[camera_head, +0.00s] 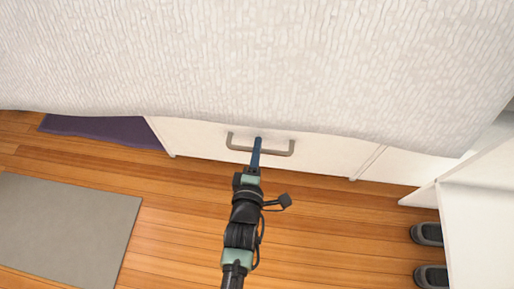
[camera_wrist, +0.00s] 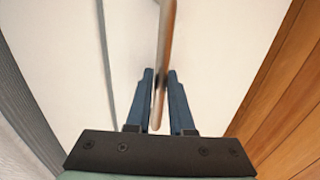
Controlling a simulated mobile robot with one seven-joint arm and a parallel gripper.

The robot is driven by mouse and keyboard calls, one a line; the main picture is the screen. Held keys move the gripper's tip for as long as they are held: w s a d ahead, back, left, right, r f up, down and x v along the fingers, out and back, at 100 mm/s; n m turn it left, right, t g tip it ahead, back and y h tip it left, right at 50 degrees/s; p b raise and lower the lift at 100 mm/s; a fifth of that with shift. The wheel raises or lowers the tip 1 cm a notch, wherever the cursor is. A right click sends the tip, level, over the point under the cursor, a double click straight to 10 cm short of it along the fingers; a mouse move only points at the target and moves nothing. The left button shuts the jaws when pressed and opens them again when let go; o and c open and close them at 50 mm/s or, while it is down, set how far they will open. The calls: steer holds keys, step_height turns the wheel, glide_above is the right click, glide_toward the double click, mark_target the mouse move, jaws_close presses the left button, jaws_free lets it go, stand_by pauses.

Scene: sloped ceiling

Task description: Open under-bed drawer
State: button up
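The white under-bed drawer (camera_head: 200,141) is closed, its front flush under the bed's edge. A grey-brown bar handle (camera_head: 237,147) runs across its front. My gripper (camera_head: 257,148) reaches up to the handle's middle with its blue fingers. In the wrist view the handle (camera_wrist: 167,40) passes between the two fingertips (camera_wrist: 160,82), one on each side of the bar. The fingers partly hide the handle's middle in the head view.
The white bedcover (camera_head: 260,60) overhangs the drawer's top edge. A grey mat (camera_head: 70,225) and a purple mat (camera_head: 105,130) lie at left. A white furniture side (camera_head: 480,220) and dark slippers (camera_head: 428,234) stand at right. The wooden floor (camera_head: 180,220) before the drawer is clear.

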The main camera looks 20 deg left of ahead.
jaws_close()
steer(key=shift+s, duration=0.1)
stand_by(1.1)
